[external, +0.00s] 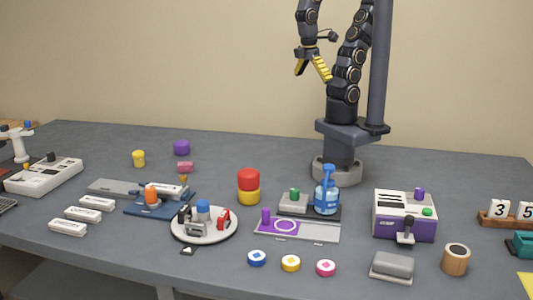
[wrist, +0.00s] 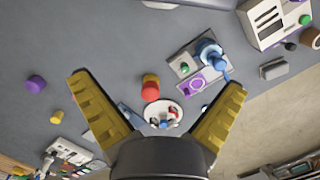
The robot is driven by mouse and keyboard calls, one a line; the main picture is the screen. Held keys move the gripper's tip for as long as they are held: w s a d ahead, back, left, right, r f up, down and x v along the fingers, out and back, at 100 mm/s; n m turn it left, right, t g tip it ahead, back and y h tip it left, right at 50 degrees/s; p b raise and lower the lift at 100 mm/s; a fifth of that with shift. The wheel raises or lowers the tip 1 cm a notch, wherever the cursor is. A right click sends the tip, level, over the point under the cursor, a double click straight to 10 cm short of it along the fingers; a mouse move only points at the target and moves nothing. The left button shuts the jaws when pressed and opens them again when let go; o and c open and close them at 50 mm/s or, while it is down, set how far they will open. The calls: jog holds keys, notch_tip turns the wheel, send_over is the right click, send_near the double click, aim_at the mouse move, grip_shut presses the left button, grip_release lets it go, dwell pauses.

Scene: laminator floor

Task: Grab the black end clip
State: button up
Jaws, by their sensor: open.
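A small black clip (external: 184,214) stands at the left side of a white round plate (external: 205,236), beside a blue-topped grey piece (external: 203,211) and a red clip (external: 223,219). I take it for the black end clip. In the wrist view the plate (wrist: 150,108) shows small between my fingers; the black clip is too small there to tell clearly. My gripper (external: 312,68) is raised high above the back of the table, far from the plate. Its yellow fingers are spread wide and empty, as the wrist view also shows (wrist: 158,82).
A red-and-yellow cylinder (external: 248,187) stands just behind the plate. An orange-knobbed blue device (external: 152,196) is to its left. A blue bottle (external: 326,194) and a purple-marked tray (external: 300,230) are to its right. Several coloured discs lie at the front.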

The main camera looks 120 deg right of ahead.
jog(key=shift+c, duration=0.4)
jog(key=c, duration=1.2)
jog(key=shift+c, duration=0.2)
jog(key=n+t+y, duration=0.3)
jog(key=n+t, duration=0.2)
jog(key=n, duration=0.4)
send_over(184, 208)
jog(key=s+d, duration=0.2)
notch_tip(184, 208, down, 21)
jog(key=shift+s+r, duration=0.1)
jog(key=shift+x, duration=3.8)
